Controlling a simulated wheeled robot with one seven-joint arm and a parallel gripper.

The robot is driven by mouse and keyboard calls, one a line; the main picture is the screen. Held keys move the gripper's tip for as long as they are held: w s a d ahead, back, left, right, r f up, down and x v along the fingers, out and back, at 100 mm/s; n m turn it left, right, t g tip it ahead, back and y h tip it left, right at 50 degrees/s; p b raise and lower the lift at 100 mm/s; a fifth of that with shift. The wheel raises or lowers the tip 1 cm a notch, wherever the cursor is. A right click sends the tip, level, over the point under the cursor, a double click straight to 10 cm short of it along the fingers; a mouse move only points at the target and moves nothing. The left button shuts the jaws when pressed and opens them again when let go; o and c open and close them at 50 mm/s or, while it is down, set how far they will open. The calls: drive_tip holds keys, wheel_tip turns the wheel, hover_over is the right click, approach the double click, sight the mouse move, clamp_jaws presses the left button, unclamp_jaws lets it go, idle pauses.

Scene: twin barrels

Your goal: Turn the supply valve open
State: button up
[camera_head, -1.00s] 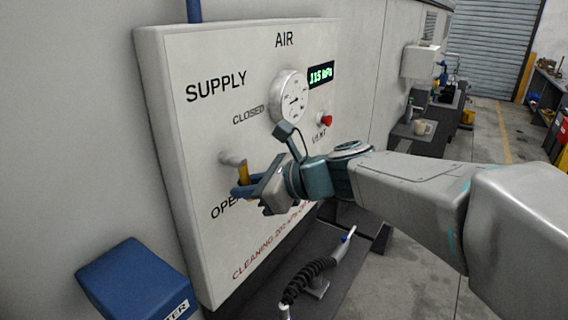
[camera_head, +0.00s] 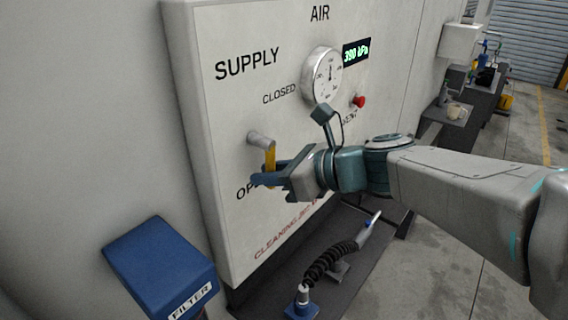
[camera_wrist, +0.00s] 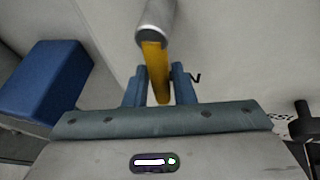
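The supply valve is a grey stem (camera_head: 262,138) with a yellow handle (camera_head: 270,157) on the white panel (camera_head: 235,215), below CLOSED and close to OPEN. The handle hangs down from the stem, toward the OPEN label, which my gripper partly covers. My gripper (camera_head: 262,176) has its blue fingers at the handle's lower part. In the wrist view the yellow handle (camera_wrist: 155,72) lies between the two close-set fingers of my gripper (camera_wrist: 160,82). The round gauge (camera_head: 322,75) sits above, and the green display (camera_head: 356,52) reads about 390 kPa.
A blue filter box (camera_head: 160,265) stands at lower left. A black coiled hose with a nozzle (camera_head: 340,255) is below the panel. Open floor lies to the right.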

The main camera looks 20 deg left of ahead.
drive_tip(key=shift+o, duration=0.8)
drive_tip(key=b+v, duration=0.2)
drive_tip(key=v, duration=1.1)
drive_tip(key=shift+d+r, duration=0.15)
drive_tip(key=shift+d, duration=0.2)
drive_tip(key=shift+s, duration=0.1)
drive_tip(key=s+d+f+n+t+h, duration=0.1)
drive_tip(key=s+d+f+n+h, duration=0.2)
drive_tip(key=d+f+n+h, duration=0.3)
drive_tip(key=s+d+f+n+t+h+b, duration=0.1)
drive_tip(key=s+d+f+n+h, duration=0.2)
drive_tip(key=d+f+n+h, duration=0.4)
drive_tip(key=d+f+n, duration=0.7)
drive_tip(key=f, duration=0.1)
drive_tip(key=shift+s+d+f, duration=0.25)
drive_tip(key=shift+d, duration=0.05)
